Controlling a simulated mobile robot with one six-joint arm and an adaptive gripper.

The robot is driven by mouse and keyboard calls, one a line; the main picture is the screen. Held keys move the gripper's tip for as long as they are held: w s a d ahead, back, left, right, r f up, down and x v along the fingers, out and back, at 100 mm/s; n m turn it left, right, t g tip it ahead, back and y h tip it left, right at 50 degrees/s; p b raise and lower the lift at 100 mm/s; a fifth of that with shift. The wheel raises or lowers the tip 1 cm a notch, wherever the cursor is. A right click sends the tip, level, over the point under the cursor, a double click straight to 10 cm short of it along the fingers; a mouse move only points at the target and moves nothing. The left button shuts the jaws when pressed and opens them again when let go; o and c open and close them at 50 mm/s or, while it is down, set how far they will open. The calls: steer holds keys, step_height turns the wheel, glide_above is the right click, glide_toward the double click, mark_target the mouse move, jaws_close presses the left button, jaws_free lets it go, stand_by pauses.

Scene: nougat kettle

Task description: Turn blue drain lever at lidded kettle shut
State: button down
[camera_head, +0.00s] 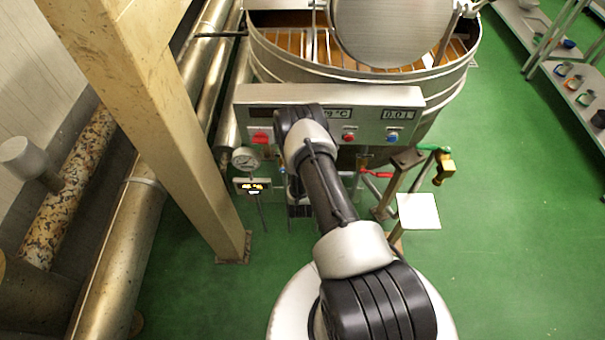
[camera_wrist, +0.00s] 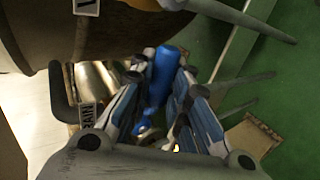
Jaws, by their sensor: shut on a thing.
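The lidded kettle (camera_head: 262,55) stands at the top of the head view, its round metal lid (camera_head: 392,28) raised at the right. In the wrist view its dark underside fills the upper left. The blue drain lever (camera_wrist: 164,72) shows in the middle of the wrist view, with metal valve parts below it. My gripper (camera_wrist: 166,80) is shut on the blue lever, one finger on each side of it. My own arm hides the lever and gripper in the head view.
A control panel (camera_head: 370,98) with buttons and displays is on the kettle front. A red-handled valve (camera_head: 376,174) and a brass tap with a green handle (camera_head: 444,168) are to the right. A beige post (camera_head: 165,110) and pipes stand left.

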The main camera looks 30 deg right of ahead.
steer(key=c, duration=1.5)
jaws_free()
steer(key=shift+s, duration=0.1)
steer(key=v, duration=1.2)
